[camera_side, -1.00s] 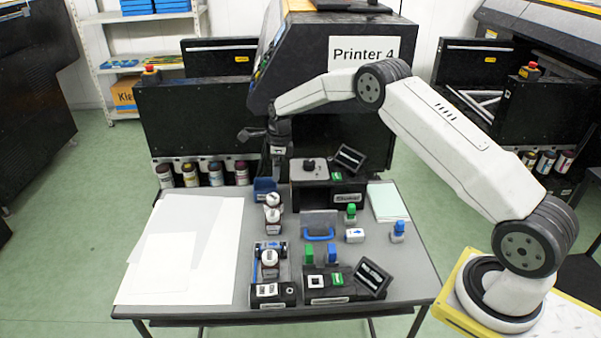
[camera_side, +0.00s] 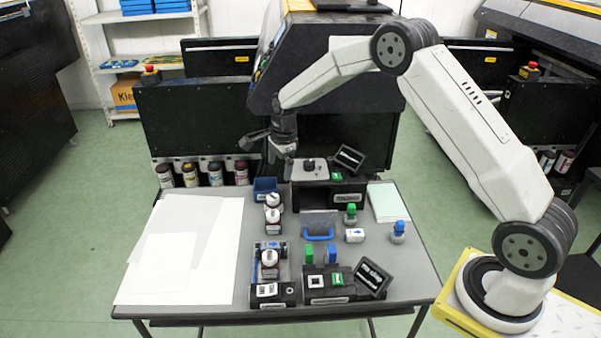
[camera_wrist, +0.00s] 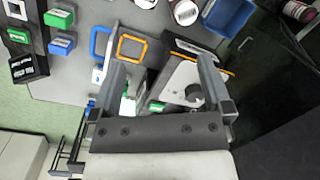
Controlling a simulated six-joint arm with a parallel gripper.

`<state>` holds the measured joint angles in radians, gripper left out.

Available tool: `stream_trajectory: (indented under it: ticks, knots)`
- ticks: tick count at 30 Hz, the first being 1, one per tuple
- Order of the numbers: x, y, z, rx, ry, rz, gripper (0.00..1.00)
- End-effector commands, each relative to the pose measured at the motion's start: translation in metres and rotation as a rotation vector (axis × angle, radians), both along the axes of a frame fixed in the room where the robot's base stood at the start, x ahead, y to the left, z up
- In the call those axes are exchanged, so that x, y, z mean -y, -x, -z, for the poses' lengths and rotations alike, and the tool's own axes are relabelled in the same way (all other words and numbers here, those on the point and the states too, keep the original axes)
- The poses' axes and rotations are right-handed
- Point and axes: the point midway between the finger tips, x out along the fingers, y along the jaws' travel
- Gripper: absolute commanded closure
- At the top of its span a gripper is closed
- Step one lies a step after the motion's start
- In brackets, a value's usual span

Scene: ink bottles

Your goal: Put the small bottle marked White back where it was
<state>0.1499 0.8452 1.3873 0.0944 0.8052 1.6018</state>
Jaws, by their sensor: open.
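Two small white-capped bottles stand on the table near the blue bin: a rear bottle (camera_side: 272,201) and a nearer bottle (camera_side: 272,219). A third white-capped bottle (camera_side: 269,262) stands in the black device at the front left. I cannot read their labels, so I cannot tell which is marked White. In the wrist view, one bottle (camera_wrist: 185,12) and another bottle (camera_wrist: 145,3) show at the top edge. My gripper (camera_side: 280,174) is open and empty, above the table's back edge, behind the blue bin (camera_side: 264,188). Its fingers (camera_wrist: 165,88) are wide apart in the wrist view.
A rear device with a knob (camera_side: 309,170) and tilted screen (camera_side: 350,157) stands close right of my gripper. Stamps, a blue-handled pad (camera_side: 318,234) and a front device (camera_side: 330,281) fill the middle. White sheets (camera_side: 180,250) lie left. Larger bottles (camera_side: 190,176) stand along the printer base.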

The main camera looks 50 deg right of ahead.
Motion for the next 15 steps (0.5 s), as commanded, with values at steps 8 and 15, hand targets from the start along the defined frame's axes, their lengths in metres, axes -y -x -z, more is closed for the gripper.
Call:
stream_trajectory:
  ticks: [8,15]
  knots:
    - [-0.025,0.056,-0.029,0.045,0.078,-0.441,0.0]
    - [-0.042,0.112,-0.045,0.077,0.152,-0.823,0.0]
